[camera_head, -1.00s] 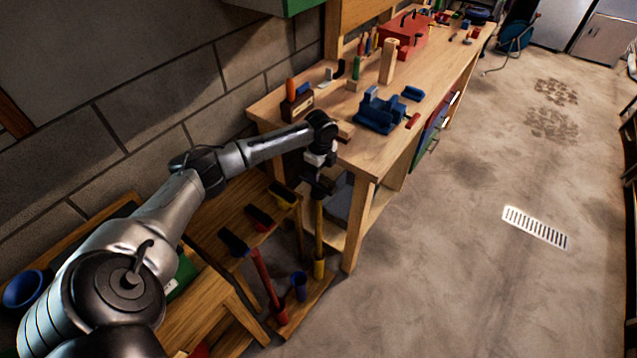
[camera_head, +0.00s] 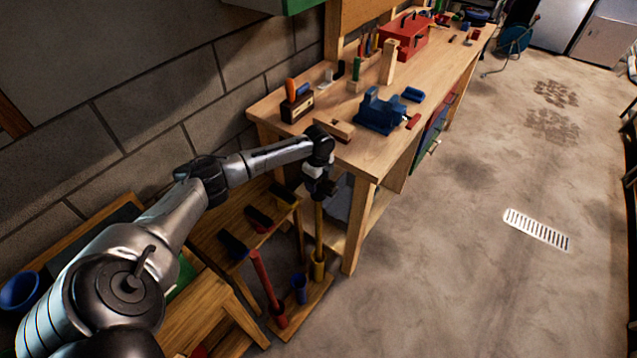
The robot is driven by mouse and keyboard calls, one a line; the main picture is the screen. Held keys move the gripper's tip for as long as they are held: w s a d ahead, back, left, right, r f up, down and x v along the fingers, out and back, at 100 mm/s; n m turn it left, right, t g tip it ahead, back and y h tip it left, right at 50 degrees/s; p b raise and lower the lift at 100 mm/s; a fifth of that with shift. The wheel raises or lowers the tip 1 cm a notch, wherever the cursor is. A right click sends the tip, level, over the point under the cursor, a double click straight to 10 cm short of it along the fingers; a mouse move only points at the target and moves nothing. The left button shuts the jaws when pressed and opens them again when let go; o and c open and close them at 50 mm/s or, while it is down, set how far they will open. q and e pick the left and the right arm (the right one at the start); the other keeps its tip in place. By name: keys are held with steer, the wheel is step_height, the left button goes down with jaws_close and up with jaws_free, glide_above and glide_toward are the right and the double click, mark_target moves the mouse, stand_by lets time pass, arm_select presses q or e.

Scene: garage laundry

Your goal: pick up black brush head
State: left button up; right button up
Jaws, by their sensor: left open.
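Several dark blocks that look like brush heads lie on a wooden rack (camera_head: 215,208) beside the workbench: a front one (camera_head: 233,244), a middle one (camera_head: 258,219) and a rear one (camera_head: 284,193). I cannot tell which is the black brush head, or whether another is hidden at my gripper. My left gripper (camera_head: 319,188) points down at the top of a yellow pole (camera_head: 318,238), right of the rear block. Its jaws are open, but its dark fingers blend with the pole top, and contact cannot be told. My right gripper is not in view.
The workbench (camera_head: 370,160) is close behind my wrist, with a blue vise (camera_head: 381,112) and a wooden block (camera_head: 335,128). The floor right is open.

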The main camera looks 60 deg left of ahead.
arm_select(q)
steer(key=shift+f, duration=0.25)
stand_by(0.3)
steer(key=shift+c, duration=0.3)
steer(key=c, duration=1)
